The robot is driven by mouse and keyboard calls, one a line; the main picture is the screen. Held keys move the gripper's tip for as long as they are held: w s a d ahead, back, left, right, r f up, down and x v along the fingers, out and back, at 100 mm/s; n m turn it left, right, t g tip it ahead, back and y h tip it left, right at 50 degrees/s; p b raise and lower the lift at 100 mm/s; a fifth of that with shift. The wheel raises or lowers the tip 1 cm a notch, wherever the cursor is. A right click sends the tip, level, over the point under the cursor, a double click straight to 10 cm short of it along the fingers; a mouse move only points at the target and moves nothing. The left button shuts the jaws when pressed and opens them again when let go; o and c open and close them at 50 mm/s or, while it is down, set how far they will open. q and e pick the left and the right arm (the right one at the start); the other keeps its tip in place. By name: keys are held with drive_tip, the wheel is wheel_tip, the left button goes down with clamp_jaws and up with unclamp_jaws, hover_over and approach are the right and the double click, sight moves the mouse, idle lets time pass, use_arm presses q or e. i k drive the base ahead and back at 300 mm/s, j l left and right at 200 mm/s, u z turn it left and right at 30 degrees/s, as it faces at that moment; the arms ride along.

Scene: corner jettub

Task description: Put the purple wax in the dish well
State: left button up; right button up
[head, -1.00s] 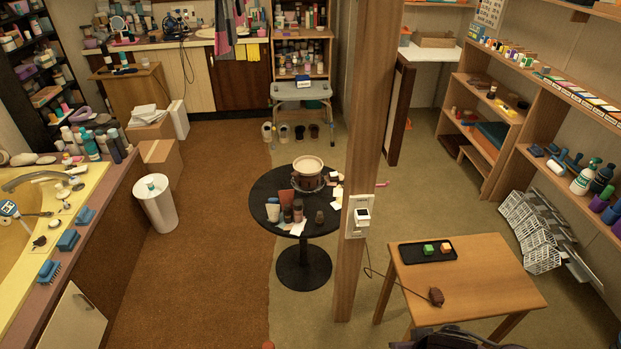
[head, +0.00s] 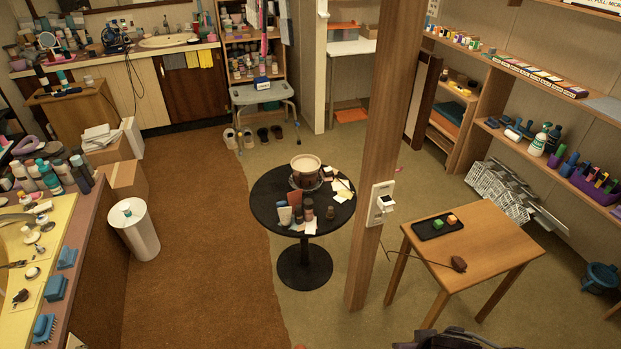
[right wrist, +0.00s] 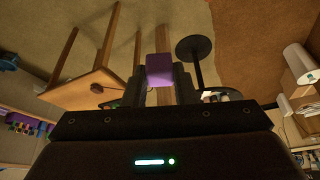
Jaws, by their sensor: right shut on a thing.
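The purple wax (right wrist: 159,68) is a small cube in the right wrist view. My right gripper (right wrist: 160,80) is shut on it, with a dark finger on each side, and holds it up in the air away from the tables. A dark shallow dish (head: 424,229) lies on the wooden table in the head view. A green block (head: 438,224) and an orange block (head: 452,218) sit in it. Its separate wells are too small to make out. My left gripper is in neither current view.
The wooden table (head: 485,246) also carries a brown corded object (head: 458,263). A wooden post (head: 378,170) stands between it and the round black table (head: 270,213), which holds a pot and bottles. Shelves line the right wall. Carpet in front of the round table is clear.

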sight(305, 165)
drive_tip(key=i+j+z, duration=0.15)
drive_tip(key=j, duration=0.2)
drive_tip(key=i+j+z, duration=0.1)
drive_tip(key=j, duration=0.25)
drive_tip(key=i+j+z, duration=0.15)
drive_tip(key=j, duration=0.2)
drive_tip(key=i+j+z, duration=0.25)
drive_tip(key=i+j, duration=0.25)
drive_tip(key=j, duration=0.2)
drive_tip(key=i+j+z, duration=0.3)
drive_tip(key=i+j, duration=0.15)
drive_tip(key=j, duration=0.3)
drive_tip(key=i+j+z, duration=0.1)
drive_tip(key=j, duration=0.35)
drive_tip(key=i+j+z, duration=0.15)
drive_tip(key=i+j, duration=0.65)
drive_tip(key=j, duration=0.15)
